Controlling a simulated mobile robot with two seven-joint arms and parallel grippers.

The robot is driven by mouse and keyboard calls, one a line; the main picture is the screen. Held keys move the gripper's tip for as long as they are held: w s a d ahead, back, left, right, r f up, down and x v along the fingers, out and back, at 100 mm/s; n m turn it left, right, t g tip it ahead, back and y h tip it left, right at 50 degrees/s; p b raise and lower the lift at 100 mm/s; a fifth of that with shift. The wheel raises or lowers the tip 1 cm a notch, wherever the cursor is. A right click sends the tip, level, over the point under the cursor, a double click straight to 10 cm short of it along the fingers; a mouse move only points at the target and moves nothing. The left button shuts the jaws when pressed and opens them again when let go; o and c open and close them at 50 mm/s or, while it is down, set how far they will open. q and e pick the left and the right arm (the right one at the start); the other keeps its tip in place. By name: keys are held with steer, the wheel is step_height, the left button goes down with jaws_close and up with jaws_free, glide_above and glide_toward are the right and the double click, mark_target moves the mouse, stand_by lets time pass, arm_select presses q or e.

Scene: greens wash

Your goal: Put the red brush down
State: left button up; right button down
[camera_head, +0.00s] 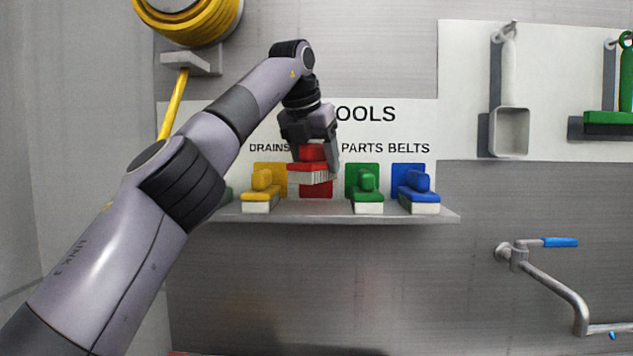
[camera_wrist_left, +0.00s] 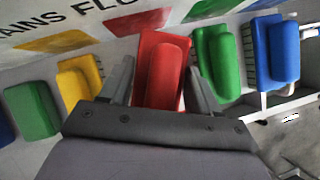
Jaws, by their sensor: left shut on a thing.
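The red brush (camera_head: 310,171) is in my left gripper (camera_head: 317,158), in front of the back panel. Its pale bristles point down and appear to be a little above the shelf (camera_head: 335,213), at the gap between the yellow and green brushes. A red patch (camera_head: 316,190) shows on the panel behind and below it. In the left wrist view the red brush (camera_wrist_left: 165,75) lies between the two fingers, which are shut on its handle. My right gripper is not in view.
On the shelf a yellow brush (camera_head: 262,188) stands left of the gap; a green brush (camera_head: 366,190) and a blue brush (camera_head: 415,190) stand right. My left arm hides the shelf's left end. A scoop (camera_head: 510,125) hangs upper right; a tap (camera_head: 545,275) is lower right.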

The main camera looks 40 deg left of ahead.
mark_target(305, 156)
arm_select(q)
steer(key=shift+s+f, duration=0.1)
steer(key=shift+f, duration=2.15)
steer(key=shift+w+a+f, duration=0.25)
steer(key=shift+w+f, duration=0.05)
steer(key=shift+f, duration=0.1)
steer(key=o, duration=0.8)
steer(key=shift+o, duration=0.2)
steer(key=shift+f, duration=0.2)
steer(key=v, duration=0.7)
steer(key=shift+a+r, duration=0.25)
steer(key=shift+a, duration=0.1)
steer(key=shift+f, duration=0.1)
